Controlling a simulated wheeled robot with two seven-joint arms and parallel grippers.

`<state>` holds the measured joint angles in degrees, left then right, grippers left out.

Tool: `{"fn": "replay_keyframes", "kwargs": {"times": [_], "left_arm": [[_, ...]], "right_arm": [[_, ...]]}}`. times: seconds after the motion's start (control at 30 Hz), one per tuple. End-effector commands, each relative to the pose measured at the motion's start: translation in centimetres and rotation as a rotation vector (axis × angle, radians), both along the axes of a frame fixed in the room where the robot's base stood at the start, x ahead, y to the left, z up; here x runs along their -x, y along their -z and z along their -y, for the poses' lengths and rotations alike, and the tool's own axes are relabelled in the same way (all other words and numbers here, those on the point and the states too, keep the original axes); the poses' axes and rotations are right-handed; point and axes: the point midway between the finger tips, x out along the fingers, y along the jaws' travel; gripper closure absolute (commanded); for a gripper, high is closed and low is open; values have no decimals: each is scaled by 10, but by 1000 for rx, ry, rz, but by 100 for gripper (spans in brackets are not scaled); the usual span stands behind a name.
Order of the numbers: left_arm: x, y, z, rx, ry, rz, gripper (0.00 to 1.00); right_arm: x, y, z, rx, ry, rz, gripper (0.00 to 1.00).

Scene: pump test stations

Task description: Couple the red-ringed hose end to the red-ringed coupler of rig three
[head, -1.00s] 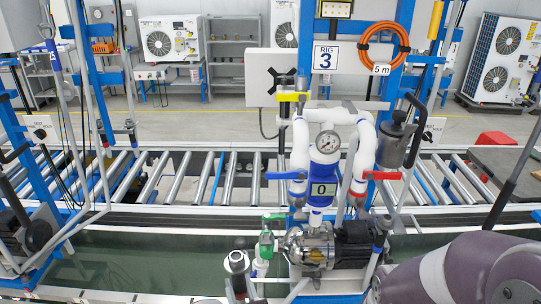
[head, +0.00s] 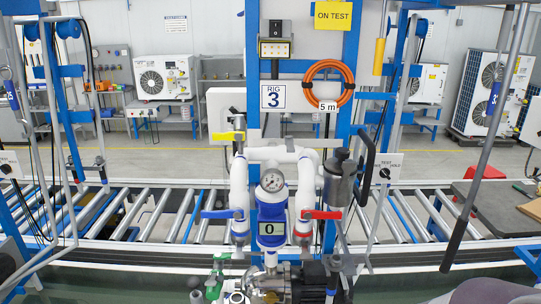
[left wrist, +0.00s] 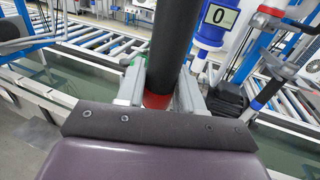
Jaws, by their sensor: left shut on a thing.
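In the left wrist view my left gripper (left wrist: 158,98) is shut on a thick black hose end (left wrist: 171,45) with a red ring (left wrist: 157,101) between the fingers. The hose runs up and away from the fingers.
A roller conveyor (head: 142,216) runs behind the rig. A coiled orange hose (head: 327,87) hangs at the upper right. A slanted pole with a black lower end (head: 458,233) stands in the right foreground. Motor and fittings (head: 306,279) fill the rig's base.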

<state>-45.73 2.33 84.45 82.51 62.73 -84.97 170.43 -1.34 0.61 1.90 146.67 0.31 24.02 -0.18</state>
Motion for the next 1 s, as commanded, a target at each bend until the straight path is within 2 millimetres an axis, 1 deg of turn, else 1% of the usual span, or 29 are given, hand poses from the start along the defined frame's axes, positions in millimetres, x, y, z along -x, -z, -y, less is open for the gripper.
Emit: {"fn": "replay_keyframes", "kwargs": {"times": [0.03, 0.07, 0.17, 0.3, 0.5, 0.67, 0.8, 0.9, 1.0], "left_arm": [[-6, 9, 3, 4, 9, 4, 100], [-11, 13, 6, 5, 20, 4, 100], [-32, 29, 18, 6, 67, 4, 100], [-69, 49, 39, 4, 152, 4, 100], [-115, 70, 67, 2, 263, 2, 100], [-149, 86, 88, 3, 343, -1, 100], [-178, 99, 105, 2, 410, -2, 100], [-198, 108, 117, 2, 456, -5, 100], [-216, 114, 128, 1, 499, -6, 100]], "right_arm": [[0, 13, 0, 0, 0, 0, 100], [0, 20, 0, 0, 0, 0, 100], [0, 49, 0, 0, 0, -1, 100], [0, 95, 1, 0, 0, -1, 100], [0, 155, 1, 0, 0, -1, 100], [0, 203, 2, 0, 0, -1, 100], [0, 245, 2, 0, 0, -1, 100], [0, 273, 2, 0, 0, -1, 100], [0, 298, 2, 0, 0, -1, 100]]}}
